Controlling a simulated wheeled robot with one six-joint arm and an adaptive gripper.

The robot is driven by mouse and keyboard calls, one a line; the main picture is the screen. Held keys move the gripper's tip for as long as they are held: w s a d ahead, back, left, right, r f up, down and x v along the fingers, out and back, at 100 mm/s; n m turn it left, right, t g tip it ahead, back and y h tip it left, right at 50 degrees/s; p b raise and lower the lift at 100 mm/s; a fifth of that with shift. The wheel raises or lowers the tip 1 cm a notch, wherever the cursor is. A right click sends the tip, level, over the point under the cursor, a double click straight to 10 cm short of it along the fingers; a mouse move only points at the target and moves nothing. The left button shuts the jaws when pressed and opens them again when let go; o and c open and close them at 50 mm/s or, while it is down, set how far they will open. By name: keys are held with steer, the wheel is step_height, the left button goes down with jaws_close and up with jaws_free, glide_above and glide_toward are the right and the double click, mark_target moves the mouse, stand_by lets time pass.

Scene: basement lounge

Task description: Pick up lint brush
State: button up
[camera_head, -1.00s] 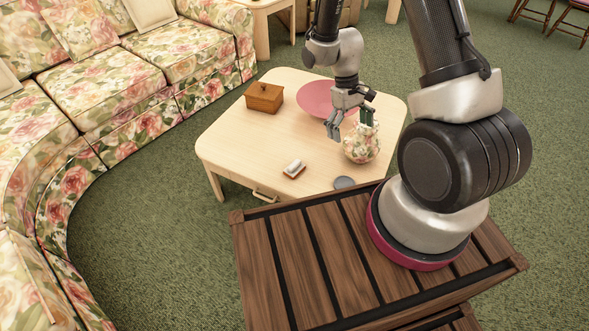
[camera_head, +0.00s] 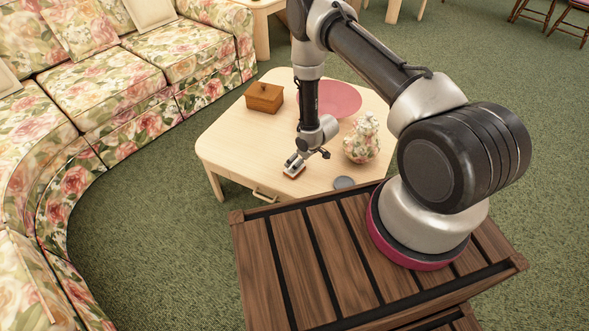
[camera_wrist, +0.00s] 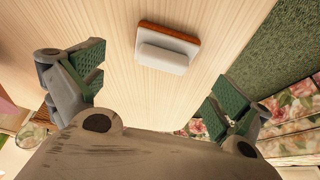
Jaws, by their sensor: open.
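The lint brush (camera_wrist: 163,56) lies on the pale wooden table (camera_wrist: 190,105). It has a white, block-like upper part on a reddish-brown base. In the wrist view it is at the upper middle, between and beyond the two green-padded fingers of my gripper (camera_wrist: 162,92). The fingers are wide apart with nothing between them, and they do not appear to touch the brush. In the head view my gripper (camera_head: 294,163) points down over the lint brush (camera_head: 292,174) near the table's front edge and hides part of it.
A floral jar (camera_head: 362,142) stands to the right of my gripper. A pink dish (camera_head: 340,98) and a wooden box (camera_head: 264,97) are farther back on the table. A grey disc (camera_head: 344,183) lies near the front edge. A floral sofa (camera_head: 130,85) curves around the left.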

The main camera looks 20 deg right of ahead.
steer(key=x, duration=0.6)
steer(key=shift+s+a+f, duration=0.15)
steer(key=c, duration=1.1)
step_height(320, 180, up, 10)
steer(key=shift+r, duration=0.1)
